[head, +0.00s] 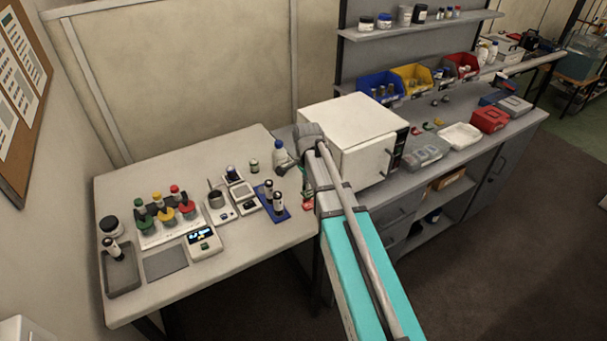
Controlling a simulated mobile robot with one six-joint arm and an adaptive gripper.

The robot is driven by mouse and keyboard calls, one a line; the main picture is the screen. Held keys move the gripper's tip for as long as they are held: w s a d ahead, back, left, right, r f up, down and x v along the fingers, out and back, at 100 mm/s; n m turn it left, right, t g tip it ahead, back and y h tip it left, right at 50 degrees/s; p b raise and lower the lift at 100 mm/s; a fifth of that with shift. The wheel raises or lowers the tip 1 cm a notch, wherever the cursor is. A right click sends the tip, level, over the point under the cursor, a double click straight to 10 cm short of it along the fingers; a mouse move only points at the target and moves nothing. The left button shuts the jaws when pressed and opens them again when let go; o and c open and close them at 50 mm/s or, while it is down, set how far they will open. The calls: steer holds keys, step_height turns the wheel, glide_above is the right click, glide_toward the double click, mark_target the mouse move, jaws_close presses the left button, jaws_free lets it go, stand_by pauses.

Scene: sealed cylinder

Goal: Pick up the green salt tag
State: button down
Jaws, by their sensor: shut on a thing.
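My arm reaches from the lower right to the gap between the left table and the right bench. My gripper (303,190) is at the left side of my grey forearm, mostly hidden by it. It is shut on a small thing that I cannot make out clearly. I cannot read any label.
A white oven (352,138) stands close to the right of my arm. The left table (225,275) holds scales, a blue rack (272,208), a rack of coloured-topped bottles and a grey tray (122,272). A white tray (460,136) and a red box (490,119) stand on the right bench.

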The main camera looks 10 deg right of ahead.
steer(key=shift+s+r, duration=0.2)
steer(key=shift+s, duration=0.3)
steer(key=shift+s+r, duration=0.2)
steer(key=shift+s, duration=0.25)
steer(key=shift+f+b, duration=0.95)
steer(key=shift+f, duration=0.25)
steer(key=shift+s, duration=0.1)
